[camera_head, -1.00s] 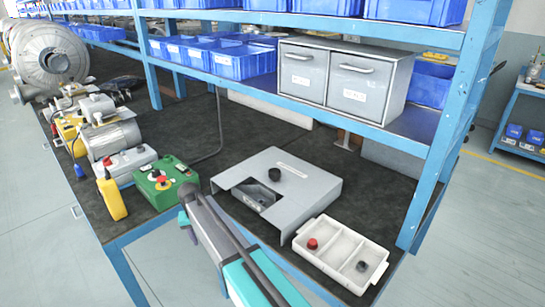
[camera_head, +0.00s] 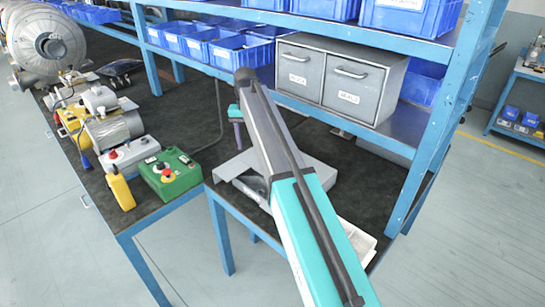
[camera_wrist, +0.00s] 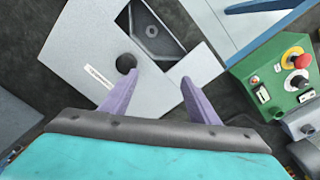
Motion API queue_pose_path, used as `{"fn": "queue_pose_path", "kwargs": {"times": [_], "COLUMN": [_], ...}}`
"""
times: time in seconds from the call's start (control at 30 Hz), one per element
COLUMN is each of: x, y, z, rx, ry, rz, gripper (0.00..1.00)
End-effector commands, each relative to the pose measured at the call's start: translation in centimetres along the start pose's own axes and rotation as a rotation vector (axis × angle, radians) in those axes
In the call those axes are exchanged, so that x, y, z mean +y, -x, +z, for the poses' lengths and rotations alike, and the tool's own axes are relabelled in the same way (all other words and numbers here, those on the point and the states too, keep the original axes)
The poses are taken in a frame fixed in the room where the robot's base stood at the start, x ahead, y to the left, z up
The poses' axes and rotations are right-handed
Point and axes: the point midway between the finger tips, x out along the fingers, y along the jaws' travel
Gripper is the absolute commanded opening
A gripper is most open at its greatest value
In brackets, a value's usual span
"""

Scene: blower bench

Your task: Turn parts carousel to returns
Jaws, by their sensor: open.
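The parts carousel is a flat grey box (camera_head: 315,174) on the bench, mostly behind my arm in the head view. In the wrist view its top (camera_wrist: 90,50) shows a black round knob (camera_wrist: 126,63), a small label strip and a cut-out window (camera_wrist: 157,32) with a dark round part inside. No compartment name is readable there. My gripper (camera_wrist: 160,77) has two purple fingers, spread apart and empty. In the picture the left fingertip is just below the knob and the right one is well to its right. I cannot tell whether the left finger touches the knob.
A green control box (camera_head: 170,172) with a red button stands left of the carousel. A white tray (camera_head: 358,238) is partly hidden by my arm. Grey drawers (camera_head: 325,80) and blue bins (camera_head: 240,57) sit on the shelf behind. A blue shelf post (camera_head: 435,130) rises at right.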

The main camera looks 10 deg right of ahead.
Motion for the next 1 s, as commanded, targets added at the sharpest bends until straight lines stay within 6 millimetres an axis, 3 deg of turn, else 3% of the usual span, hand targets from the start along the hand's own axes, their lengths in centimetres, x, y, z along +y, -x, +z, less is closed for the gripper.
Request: {"fn": "queue_pose_path", "kwargs": {"times": [0.03,0.1,0.3,1.0], "x": [2.1,4.3,8.6,9.3], "y": [1.4,2.5,4.4,3.6], "z": [-0.6,-1.1,-1.8,-1.9], "rx": [-0.004,-0.014,-0.027,-0.029], "ry": [-0.006,-0.007,-0.01,-0.014], "rz": [-0.005,-0.012,-0.024,-0.025], "gripper": [0.55,0.55,0.55,0.55]}}
